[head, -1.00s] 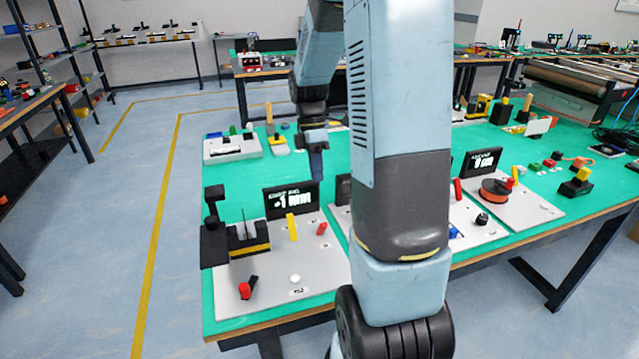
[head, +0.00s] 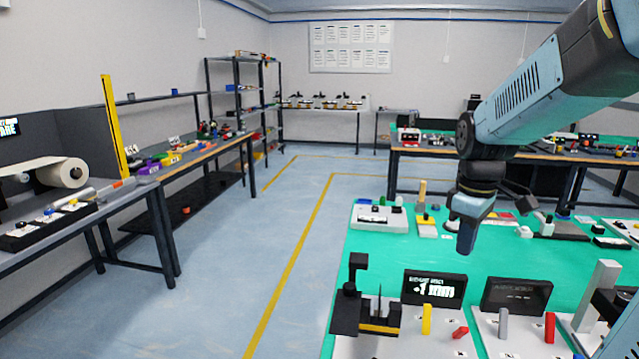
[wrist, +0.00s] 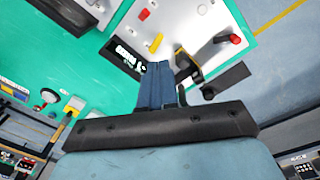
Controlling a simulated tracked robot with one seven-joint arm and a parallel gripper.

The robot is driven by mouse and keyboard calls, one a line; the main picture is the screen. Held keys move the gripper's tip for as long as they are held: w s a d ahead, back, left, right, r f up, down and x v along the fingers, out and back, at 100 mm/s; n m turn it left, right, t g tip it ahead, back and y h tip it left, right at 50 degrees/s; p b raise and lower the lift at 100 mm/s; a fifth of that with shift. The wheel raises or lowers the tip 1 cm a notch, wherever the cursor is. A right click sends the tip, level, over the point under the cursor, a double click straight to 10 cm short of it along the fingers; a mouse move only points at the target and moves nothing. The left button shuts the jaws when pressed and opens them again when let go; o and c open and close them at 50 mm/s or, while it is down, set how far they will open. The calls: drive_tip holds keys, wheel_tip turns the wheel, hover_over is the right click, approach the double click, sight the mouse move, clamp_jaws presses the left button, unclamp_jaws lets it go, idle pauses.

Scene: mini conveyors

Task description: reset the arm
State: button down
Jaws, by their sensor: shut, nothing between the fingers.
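My gripper (head: 467,238) hangs over the green table in the head view, fingers pointing down, clear of the stations. My arm reaches in from the upper right. In the wrist view my gripper (wrist: 156,70) has its blue fingers together, with nothing between them. Past the fingertips in that view lie a black display (wrist: 126,56) and a white station plate (wrist: 188,18) with red and yellow parts.
On the green table (head: 400,258), a black fixture (head: 365,310) and two displays, one lit (head: 434,288) and one dark (head: 515,295), stand at the front. A white block station (head: 380,218) is farther back. Left benches (head: 60,235) border an open blue floor (head: 240,240).

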drive_tip(key=s+a+r+m+t, duration=0.2)
drive_tip(key=s+r+m, duration=0.1)
drive_tip(key=s+m, duration=0.1)
drive_tip(key=s+a+r+m+t, duration=0.2)
drive_tip(key=s+r+m+t, duration=0.1)
drive_tip(key=s, duration=0.4)
drive_tip(key=shift+s+a+m, duration=0.15)
drive_tip(key=shift+a+m, duration=0.2)
drive_tip(key=shift+m, duration=0.45)
